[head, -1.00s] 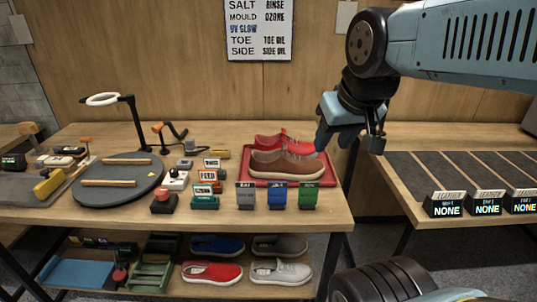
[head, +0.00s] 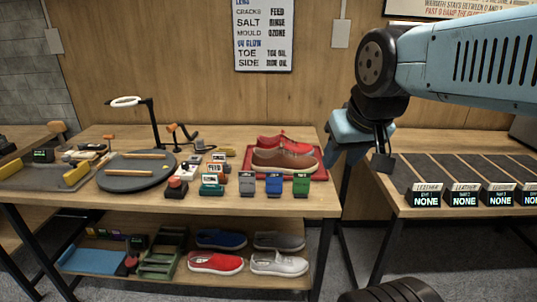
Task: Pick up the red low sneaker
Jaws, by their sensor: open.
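A red low-cut sneaker (head: 264,142) sits on a red tray (head: 312,176) at the right end of the workbench. A brown low-cut sneaker (head: 285,161) stands in front of it and hides its lower part. A red slip-on shoe (head: 215,263) lies on the shelf below, at the front of a group of shoes. My gripper (head: 360,160) is open and hangs in the air to the right of the tray in the picture, apart from both sneakers. Nothing shows between its fingers.
Grey, blue and green labelled blocks (head: 273,184) stand in front of the tray. A second table (head: 398,205) with dark strips and "NONE" displays is at right, across a gap.

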